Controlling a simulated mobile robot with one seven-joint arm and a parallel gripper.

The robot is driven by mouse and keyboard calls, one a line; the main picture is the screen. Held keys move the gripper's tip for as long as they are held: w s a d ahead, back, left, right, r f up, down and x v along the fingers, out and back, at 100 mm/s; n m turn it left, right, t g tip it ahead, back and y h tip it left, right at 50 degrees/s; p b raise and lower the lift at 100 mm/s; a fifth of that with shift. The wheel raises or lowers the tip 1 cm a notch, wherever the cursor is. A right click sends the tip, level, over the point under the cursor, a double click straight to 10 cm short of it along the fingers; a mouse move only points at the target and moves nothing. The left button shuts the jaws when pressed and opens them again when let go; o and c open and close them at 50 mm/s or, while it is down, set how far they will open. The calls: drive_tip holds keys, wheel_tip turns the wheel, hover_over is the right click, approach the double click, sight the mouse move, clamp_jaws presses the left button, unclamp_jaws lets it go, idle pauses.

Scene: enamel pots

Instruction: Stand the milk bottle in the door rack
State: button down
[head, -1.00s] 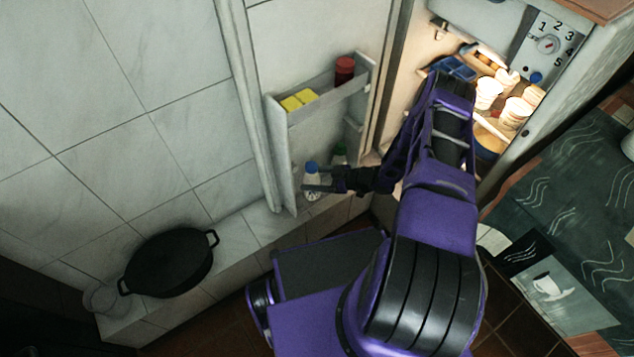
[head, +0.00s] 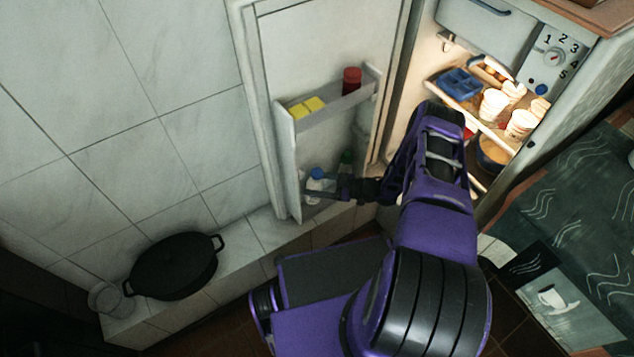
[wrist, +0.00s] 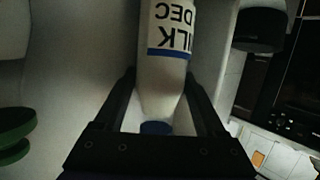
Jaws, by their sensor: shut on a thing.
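The milk bottle (head: 314,183), white with a blue cap, is at the lower door rack (head: 292,205) of the open fridge door. In the wrist view the bottle (wrist: 165,70) shows its lettering and a blue band, with the cap toward my gripper. My gripper (head: 325,188) is shut on the bottle, a finger on each side of it (wrist: 163,95). The bottle looks roughly upright in the head view. Its base is hidden, so I cannot tell whether it rests on the rack floor.
A green-capped bottle (head: 346,160) stands in the lower rack, right of the milk. The upper rack holds yellow blocks (head: 307,107) and a red-lidded jar (head: 351,80). A black pan (head: 175,266) and a glass bowl (head: 106,298) sit on the tiled ledge. Lit fridge shelves are at right.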

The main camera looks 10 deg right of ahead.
drive_tip(key=f, duration=0.2)
drive_tip(key=f+h, duration=0.1)
drive_tip(key=shift+w+a+f, duration=0.2)
drive_tip(key=shift+w+a, duration=0.05)
drive_tip(key=shift+w, duration=0.1)
unclamp_jaws()
drive_tip(key=shift+f, duration=0.1)
drive_tip(key=s+d+r, duration=0.4)
drive_tip(key=s+d, duration=0.1)
drive_tip(key=d, duration=0.2)
drive_tip(key=s+d+r+y+p, duration=0.1)
drive_tip(key=s+d+r, duration=0.3)
drive_tip(key=d, duration=0.3)
drive_tip(key=shift+s+d, duration=0.35)
drive_tip(key=shift+s, duration=0.05)
